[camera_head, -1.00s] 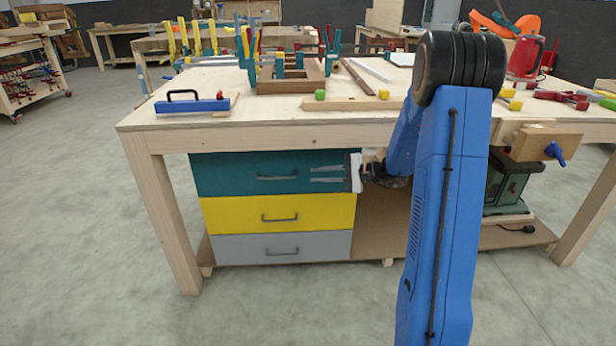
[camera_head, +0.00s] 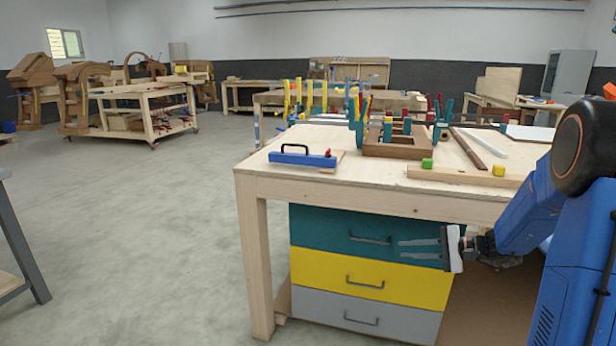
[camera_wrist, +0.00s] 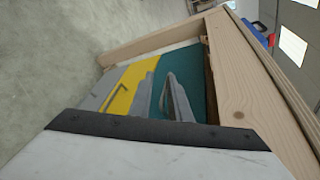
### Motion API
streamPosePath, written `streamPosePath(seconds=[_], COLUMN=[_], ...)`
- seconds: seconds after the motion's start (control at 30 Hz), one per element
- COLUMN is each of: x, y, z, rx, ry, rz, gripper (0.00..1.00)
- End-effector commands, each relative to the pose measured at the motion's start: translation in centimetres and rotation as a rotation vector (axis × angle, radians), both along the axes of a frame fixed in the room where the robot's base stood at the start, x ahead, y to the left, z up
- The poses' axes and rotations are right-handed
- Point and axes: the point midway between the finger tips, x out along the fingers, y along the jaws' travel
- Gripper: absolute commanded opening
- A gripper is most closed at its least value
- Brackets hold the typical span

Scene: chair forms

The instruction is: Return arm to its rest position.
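My gripper (camera_head: 400,249) is at the right part of the teal drawer (camera_head: 330,229) in the head view, its two grey fingers pointing left. The fingers are apart with nothing between them. In the wrist view my gripper (camera_wrist: 162,78) shows teal drawer front (camera_wrist: 192,62) between and beside the fingers. I cannot tell how far the fingertips are from the drawer front. The blue arm extends from the right edge of the head view, low beside the workbench (camera_head: 385,199).
Yellow (camera_head: 325,272) and grey (camera_head: 330,308) drawers lie below, all looking closed. A blue tool with a black handle (camera_head: 300,158), clamps around a wooden frame (camera_head: 395,150) and wood strips lie on the bench top. The floor (camera_head: 130,230) to the left is open.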

Motion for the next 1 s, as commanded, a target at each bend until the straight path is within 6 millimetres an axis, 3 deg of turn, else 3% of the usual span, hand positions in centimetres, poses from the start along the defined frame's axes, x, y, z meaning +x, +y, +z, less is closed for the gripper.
streamPosePath(seconds=[0.2,0.5,0.73,1.0], x=[-5.9,-14.3,-20.4,-26.8], y=[5.1,9.2,10.5,10.2], z=[2.3,3.8,4.4,4.7], rx=[-0.163,-0.404,-0.603,-0.845], ry=[0.005,-0.001,-0.025,-0.077], rz=[0.156,0.335,0.444,0.538], gripper=[0.17,0.17,0.17,0.17])
